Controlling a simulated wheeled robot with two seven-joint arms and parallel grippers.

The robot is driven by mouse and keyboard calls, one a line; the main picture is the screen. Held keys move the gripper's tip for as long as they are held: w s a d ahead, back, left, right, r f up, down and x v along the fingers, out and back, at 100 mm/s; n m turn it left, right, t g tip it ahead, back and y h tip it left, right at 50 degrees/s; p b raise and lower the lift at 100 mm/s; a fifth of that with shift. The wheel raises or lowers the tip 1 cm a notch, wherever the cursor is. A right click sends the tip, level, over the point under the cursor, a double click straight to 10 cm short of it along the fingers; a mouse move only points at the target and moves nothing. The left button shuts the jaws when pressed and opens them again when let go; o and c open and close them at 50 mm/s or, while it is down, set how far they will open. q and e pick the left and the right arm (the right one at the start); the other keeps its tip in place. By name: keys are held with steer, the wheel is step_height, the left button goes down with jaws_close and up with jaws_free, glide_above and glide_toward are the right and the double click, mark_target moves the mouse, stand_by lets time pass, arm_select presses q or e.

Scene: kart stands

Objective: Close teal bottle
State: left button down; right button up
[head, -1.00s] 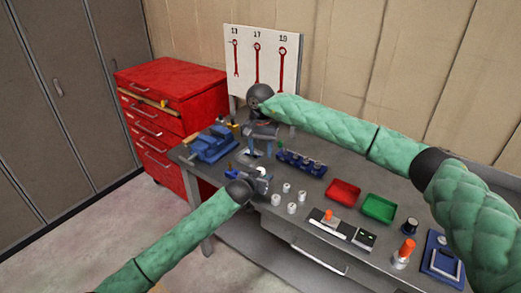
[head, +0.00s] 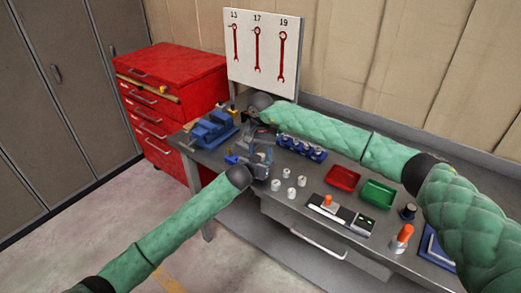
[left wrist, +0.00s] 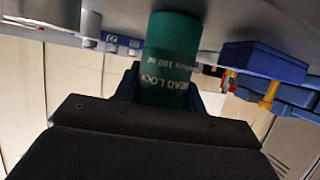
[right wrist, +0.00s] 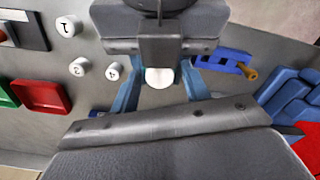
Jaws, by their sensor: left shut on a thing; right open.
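The teal bottle (left wrist: 172,60), with white lettering, is between the fingers of my left gripper (left wrist: 170,95), which is shut on it. My left gripper (head: 258,165) is over the left part of the bench in the head view. My right gripper (right wrist: 160,88) is open, its blue fingers either side of a small white round thing (right wrist: 160,77) with a visible gap. That white thing lies at the end of my left gripper's jaws; I cannot tell whether it is a cap or the bottle's top. In the head view my right gripper (head: 262,135) is close above the left one, hiding the bottle.
Several white cylinders (head: 290,193) stand right of the grippers on the grey bench. A blue vise (head: 211,130) is at left. A blue rack (head: 303,147), a red tray (head: 343,178) and a green tray (head: 378,194) are to the right. A red tool cabinet (head: 170,95) stands behind left.

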steer(key=c, duration=1)
steer(key=m, duration=0.6)
steer(key=shift+m, duration=0.3)
steer(key=o, duration=1.1)
